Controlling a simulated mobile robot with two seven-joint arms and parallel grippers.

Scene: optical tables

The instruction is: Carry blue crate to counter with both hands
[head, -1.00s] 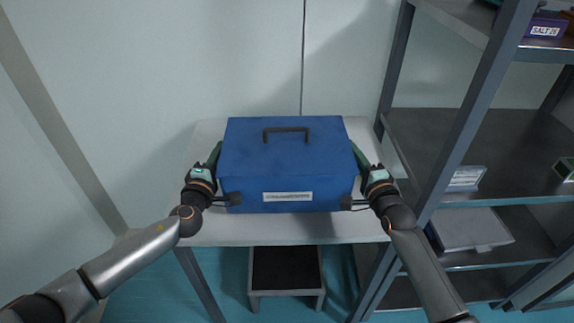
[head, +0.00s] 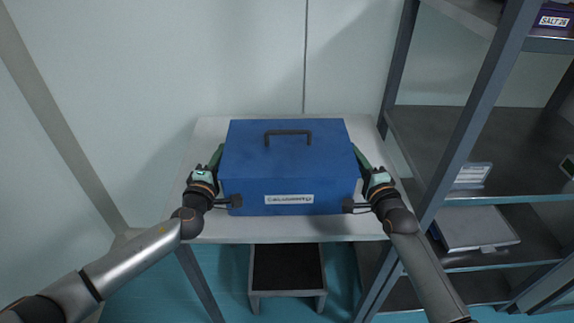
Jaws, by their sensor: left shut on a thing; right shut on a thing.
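The blue crate (head: 290,168) is a closed box with a dark handle on its lid and a white label on its front. It is level over the white table (head: 210,135); I cannot tell whether its underside touches the top. My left gripper (head: 226,188) is shut on the crate's left side, near the front corner. My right gripper (head: 358,190) is shut on the crate's right side, near the front corner. Green pieces show along both crate sides, partly hidden by the grippers. No separate counter can be told apart from the white table.
A metal shelf rack (head: 470,110) stands close on the right, its post near my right arm. It holds a grey flat case (head: 475,228) and a purple bin (head: 552,20). A low step stool (head: 287,280) is under the table. A wall stands behind and at the left.

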